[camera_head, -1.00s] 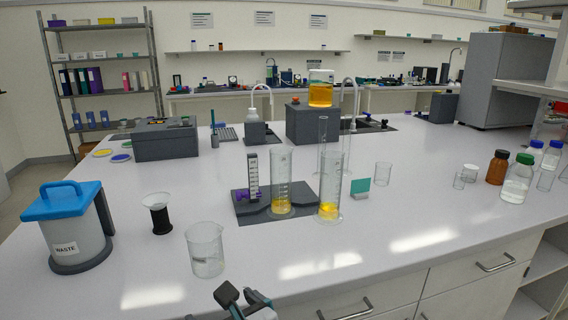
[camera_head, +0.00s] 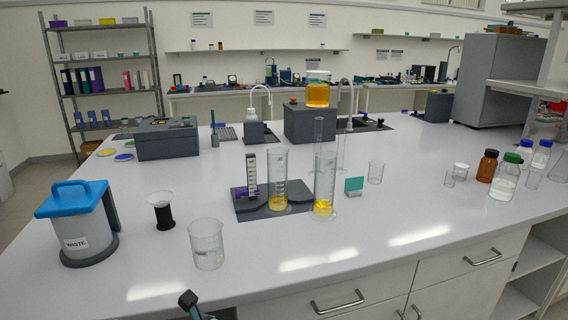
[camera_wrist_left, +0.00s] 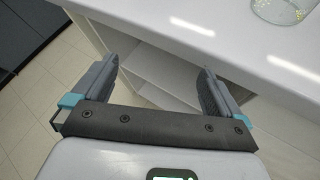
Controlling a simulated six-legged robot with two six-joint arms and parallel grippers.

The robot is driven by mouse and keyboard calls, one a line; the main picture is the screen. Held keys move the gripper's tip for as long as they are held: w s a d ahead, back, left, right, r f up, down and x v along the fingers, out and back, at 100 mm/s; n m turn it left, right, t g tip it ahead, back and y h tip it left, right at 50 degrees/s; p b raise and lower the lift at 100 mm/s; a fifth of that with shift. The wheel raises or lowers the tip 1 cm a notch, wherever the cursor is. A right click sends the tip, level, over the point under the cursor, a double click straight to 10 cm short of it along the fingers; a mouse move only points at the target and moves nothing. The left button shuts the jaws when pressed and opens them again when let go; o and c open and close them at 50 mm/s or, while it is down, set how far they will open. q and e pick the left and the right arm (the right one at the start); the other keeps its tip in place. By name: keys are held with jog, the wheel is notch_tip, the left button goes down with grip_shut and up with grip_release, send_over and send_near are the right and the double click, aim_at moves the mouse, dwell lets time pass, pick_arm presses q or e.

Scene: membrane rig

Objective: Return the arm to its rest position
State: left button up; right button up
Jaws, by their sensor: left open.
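My left gripper (camera_wrist_left: 158,92) is open and empty in the left wrist view, with its two fingers wide apart. Beyond them are the bench front, a shelf opening and the floor. In the head view only a tip of a gripper (camera_head: 190,302) shows at the bottom edge, in front of the bench and below the glass beaker (camera_head: 206,245). The rest of that arm is out of the picture. My right gripper is in neither view.
The white bench (camera_head: 320,265) holds a waste bin (camera_head: 80,228), a funnel on a black stand (camera_head: 161,212), two cylinders with yellow liquid (camera_head: 278,180) (camera_head: 324,185), and bottles (camera_head: 505,178) at right. A beaker's base (camera_wrist_left: 285,12) shows in the wrist view.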

pick_arm(q)
jog(key=s+a+f+m+h+p, duration=0.1)
jog(key=a+f+m+h+p, duration=0.35)
jog(key=f+m, duration=0.8)
jog(key=s+d+f+m+g+h, duration=0.35)
jog(key=s+f+m, duration=0.4)
jog(key=f, duration=0.45)
jog(key=s+d+f+m+g+h, duration=0.1)
jog(key=s+d+m, duration=0.4)
jog(key=m, duration=0.5)
jog(key=s+d+f+m+g+h, duration=0.1)
jog(key=s+d+m+g+h, duration=0.2)
jog(key=m, duration=0.7)
jog(key=s+d+h+b, duration=0.1)
jog(key=s+d+h, duration=0.1)
jog(key=s, duration=0.2)
jog(key=shift+d+m, duration=0.15)
jog(key=shift+m, duration=0.25)
